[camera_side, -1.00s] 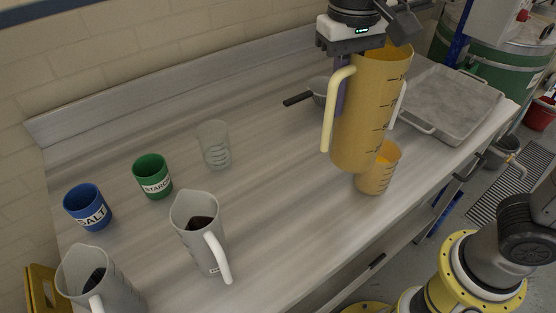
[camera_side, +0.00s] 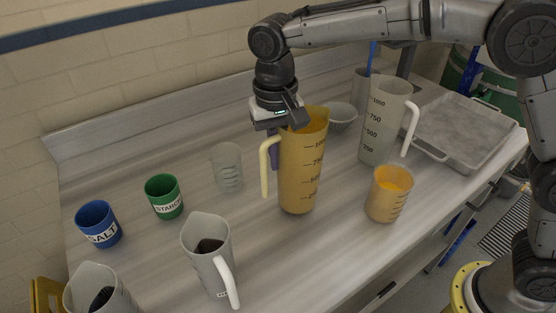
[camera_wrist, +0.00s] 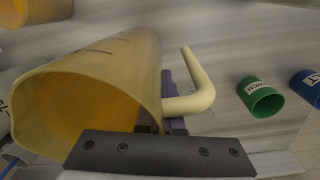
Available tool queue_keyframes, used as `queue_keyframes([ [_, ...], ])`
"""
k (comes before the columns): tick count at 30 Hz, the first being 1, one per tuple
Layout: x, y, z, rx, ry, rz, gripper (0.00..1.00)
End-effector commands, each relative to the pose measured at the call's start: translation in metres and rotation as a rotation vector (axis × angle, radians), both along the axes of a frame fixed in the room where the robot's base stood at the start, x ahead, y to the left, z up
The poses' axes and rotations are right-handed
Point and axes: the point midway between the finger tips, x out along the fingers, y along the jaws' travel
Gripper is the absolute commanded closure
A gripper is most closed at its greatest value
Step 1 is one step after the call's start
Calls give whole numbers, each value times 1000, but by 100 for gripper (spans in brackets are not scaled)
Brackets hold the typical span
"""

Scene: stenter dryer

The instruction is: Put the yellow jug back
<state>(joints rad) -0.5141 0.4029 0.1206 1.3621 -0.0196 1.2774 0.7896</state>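The yellow jug (camera_side: 304,172) is upright at the middle of the worktop, its handle (camera_side: 266,166) toward the left. Its base is at or just above the surface; I cannot tell if it touches. My gripper (camera_side: 274,152) reaches down from above at the handle side, its purple fingers between the handle and the jug wall. It appears shut on the jug near the top of the handle. In the wrist view the jug (camera_wrist: 110,75) lies across the left, its open mouth toward me, with the handle (camera_wrist: 198,85) beside the purple finger. The exact finger contact is hidden.
A tall clear jug (camera_side: 382,125) and a small beaker with orange contents (camera_side: 388,200) stand right. A clear beaker (camera_side: 228,168), green starch cup (camera_side: 164,197), blue salt cup (camera_side: 99,224) and grey jug (camera_side: 205,262) stand left. A grey tray (camera_side: 470,132) is far right.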

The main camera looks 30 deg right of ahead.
Motion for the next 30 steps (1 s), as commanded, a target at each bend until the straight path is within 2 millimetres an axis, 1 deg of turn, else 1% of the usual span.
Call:
queue_keyframes([
  [1, 0, 0, -6, 0, -1, 0, 100],
  [4, 0, 0, -12, 1, -3, 0, 100],
  [16, 0, 0, -16, 2, -4, 0, 100],
  [18, 0, 0, -17, 1, -2, 0, 86],
  [20, 0, 0, -17, 1, -2, 0, 75],
  [21, 0, 0, -17, 1, -2, 0, 68],
  [22, 0, 0, -17, 1, -2, 0, 66],
  [30, 0, 0, -16, 1, -2, 0, 66],
])
